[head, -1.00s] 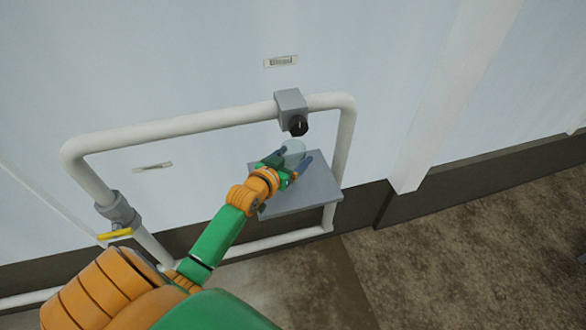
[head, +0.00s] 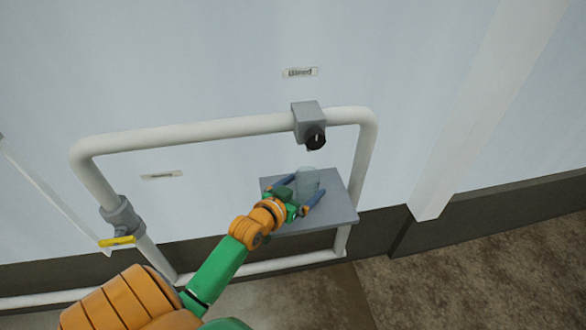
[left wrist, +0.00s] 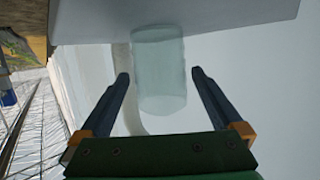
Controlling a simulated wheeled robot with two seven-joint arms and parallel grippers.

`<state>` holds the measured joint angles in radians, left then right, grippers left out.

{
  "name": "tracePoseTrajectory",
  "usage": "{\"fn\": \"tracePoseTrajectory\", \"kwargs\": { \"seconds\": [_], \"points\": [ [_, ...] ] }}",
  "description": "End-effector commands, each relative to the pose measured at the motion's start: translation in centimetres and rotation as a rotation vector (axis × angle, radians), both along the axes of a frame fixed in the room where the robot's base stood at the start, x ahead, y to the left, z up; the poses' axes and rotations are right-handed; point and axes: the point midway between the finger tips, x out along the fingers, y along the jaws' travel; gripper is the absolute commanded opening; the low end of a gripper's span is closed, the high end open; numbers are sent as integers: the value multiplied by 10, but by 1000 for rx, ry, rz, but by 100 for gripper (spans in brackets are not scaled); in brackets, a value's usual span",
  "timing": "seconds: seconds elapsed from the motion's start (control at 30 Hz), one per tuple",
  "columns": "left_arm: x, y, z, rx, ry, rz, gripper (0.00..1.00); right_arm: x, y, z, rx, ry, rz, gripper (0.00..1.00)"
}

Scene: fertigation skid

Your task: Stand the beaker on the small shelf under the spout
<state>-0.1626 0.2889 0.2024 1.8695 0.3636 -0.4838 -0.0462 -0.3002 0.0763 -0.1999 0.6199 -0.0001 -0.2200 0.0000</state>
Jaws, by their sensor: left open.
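The clear, pale beaker (head: 308,180) stands upright on the small grey shelf (head: 335,208), a little below the dark spout (head: 315,138). My left gripper (head: 307,187) is open, with its blue fingers on either side of the beaker. In the left wrist view the beaker (left wrist: 159,85) shows between the open fingers of the left gripper (left wrist: 160,74), with a visible gap on each side. Its end meets the shelf (left wrist: 240,12) at the top of that view. My right gripper is not in view.
A white pipe frame (head: 210,131) runs around the shelf against a pale wall. A grey block (head: 308,115) on the pipe carries the spout. A valve with a yellow handle (head: 117,241) is at the lower left. The shelf is otherwise bare.

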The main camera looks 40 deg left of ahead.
Motion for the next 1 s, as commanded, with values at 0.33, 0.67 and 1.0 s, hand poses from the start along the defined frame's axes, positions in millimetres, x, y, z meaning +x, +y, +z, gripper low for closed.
{"fn": "tracePoseTrajectory", "kwargs": {
  "seconds": [0.33, 0.67, 1.0],
  "points": [
    [-78, -6, 25, 1, 3, 0, 100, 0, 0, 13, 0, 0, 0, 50],
    [-94, -8, 30, 0, 0, 0, 100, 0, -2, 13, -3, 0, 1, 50],
    [-94, -8, 30, 0, 0, 0, 100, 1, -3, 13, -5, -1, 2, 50]
  ]
}}
